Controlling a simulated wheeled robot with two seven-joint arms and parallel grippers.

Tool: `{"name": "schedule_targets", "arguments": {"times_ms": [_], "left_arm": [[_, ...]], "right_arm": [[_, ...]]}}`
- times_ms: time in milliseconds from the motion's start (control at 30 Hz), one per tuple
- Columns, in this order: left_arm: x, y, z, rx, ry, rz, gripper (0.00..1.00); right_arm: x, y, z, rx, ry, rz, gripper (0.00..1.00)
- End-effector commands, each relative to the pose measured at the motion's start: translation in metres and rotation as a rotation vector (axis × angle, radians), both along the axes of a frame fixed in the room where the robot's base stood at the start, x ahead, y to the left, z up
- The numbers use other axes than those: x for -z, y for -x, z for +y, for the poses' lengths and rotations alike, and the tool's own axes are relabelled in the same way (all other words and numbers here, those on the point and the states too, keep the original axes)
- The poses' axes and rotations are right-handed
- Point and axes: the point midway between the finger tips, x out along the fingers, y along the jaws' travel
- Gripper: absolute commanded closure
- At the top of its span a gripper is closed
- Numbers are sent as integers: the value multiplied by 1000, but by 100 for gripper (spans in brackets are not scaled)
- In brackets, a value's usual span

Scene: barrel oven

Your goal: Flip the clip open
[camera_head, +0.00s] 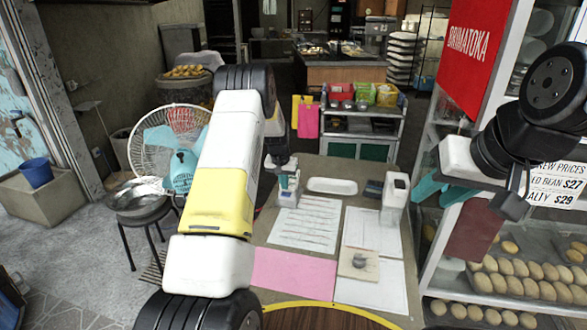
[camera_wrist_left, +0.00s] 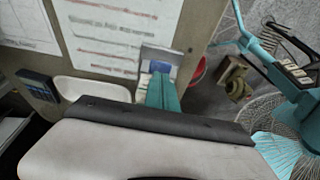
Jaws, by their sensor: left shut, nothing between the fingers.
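On the table (camera_head: 270,232), a wooden square with a small grey piece (camera_head: 359,261) on it lies on the papers at the front right. I cannot tell whether this is the clip. My left gripper (camera_head: 288,183) is shut and empty at the table's back left, low over a small pale box with a blue face (camera_head: 287,198). In the left wrist view its teal fingers (camera_wrist_left: 162,92) are together, close to that box (camera_wrist_left: 160,58); contact is unclear. My right gripper (camera_head: 445,189) is up at the right, by the display case, away from the table; its finger gap is unclear.
A white tray (camera_head: 332,186) and a white upright device (camera_head: 394,196) stand along the table's back. Printed sheets (camera_head: 306,222) and a pink sheet (camera_head: 292,273) cover the table. A fan (camera_head: 170,150) stands left; a bread display case (camera_head: 510,270) is at right.

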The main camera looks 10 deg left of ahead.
Motion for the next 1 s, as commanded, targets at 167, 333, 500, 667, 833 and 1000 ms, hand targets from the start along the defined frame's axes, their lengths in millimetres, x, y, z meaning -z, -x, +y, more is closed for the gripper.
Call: {"name": "schedule_targets", "arguments": {"times_ms": [167,333,500,667,833,1000], "left_arm": [[22,1,0,-1,0,1,100],[28,0,0,-1,0,-1,100],[29,0,0,0,0,-1,100],[28,0,0,0,0,-1,100],[30,2,0,0,0,0,100],[31,3,0,0,0,0,100]], "right_arm": [[0,0,0,0,0,0,64],[0,0,0,0,0,0,64],[0,0,0,0,0,0,64],[0,0,0,0,0,0,64],[0,0,0,0,0,0,64],[0,0,0,0,0,0,64]]}}
